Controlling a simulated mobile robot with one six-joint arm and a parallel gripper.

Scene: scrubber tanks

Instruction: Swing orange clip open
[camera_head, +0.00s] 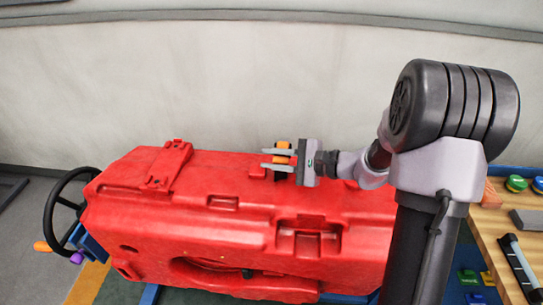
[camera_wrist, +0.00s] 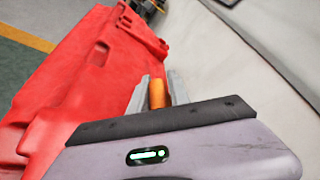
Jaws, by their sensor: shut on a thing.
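The orange clip (camera_head: 281,152) is at the far top edge of the red tank (camera_head: 235,238), near its middle. My gripper (camera_head: 279,158) reaches in from the right with its two grey fingers on either side of the clip, shut on it. In the wrist view, the orange clip (camera_wrist: 157,93) stands between the two finger plates (camera_wrist: 154,95), with the red tank (camera_wrist: 80,80) to the left. The lower part of the clip and its hinge are hidden by the fingers and the gripper body.
A black steering wheel (camera_head: 65,215) with an orange knob is at the tank's left end. A wooden table (camera_head: 500,240) with small items stands at the right. A pale wall (camera_head: 200,85) rises behind the tank.

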